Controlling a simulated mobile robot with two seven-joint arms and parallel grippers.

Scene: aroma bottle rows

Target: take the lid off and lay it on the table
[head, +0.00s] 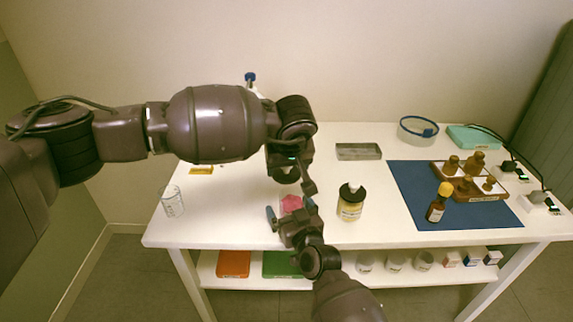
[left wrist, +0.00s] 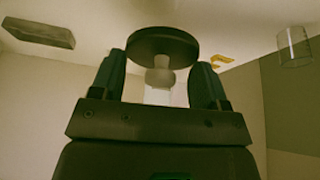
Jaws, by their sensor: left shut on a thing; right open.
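A dark round lid (left wrist: 162,46) with a pale knob sits between the fingertips of my left gripper (left wrist: 158,80) in the left wrist view. The gripper is shut on it and points down. In the head view my left gripper (head: 289,177) is over the front middle of the white table (head: 235,215), and the lid is hard to make out there. A pink thing (head: 291,203) shows below it, mostly hidden. My right gripper (head: 290,210) is open, its fingers on either side of the pink thing. I cannot tell whether they touch it.
A black-topped bottle (head: 350,203) stands close on the right. A grey tray (head: 359,152) is behind it. A blue mat (head: 405,185) carries a brown bottle (head: 436,208) and a wooden rack (head: 490,195). A glass beaker (head: 172,202) stands at the left. The table between beaker and grippers is clear.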

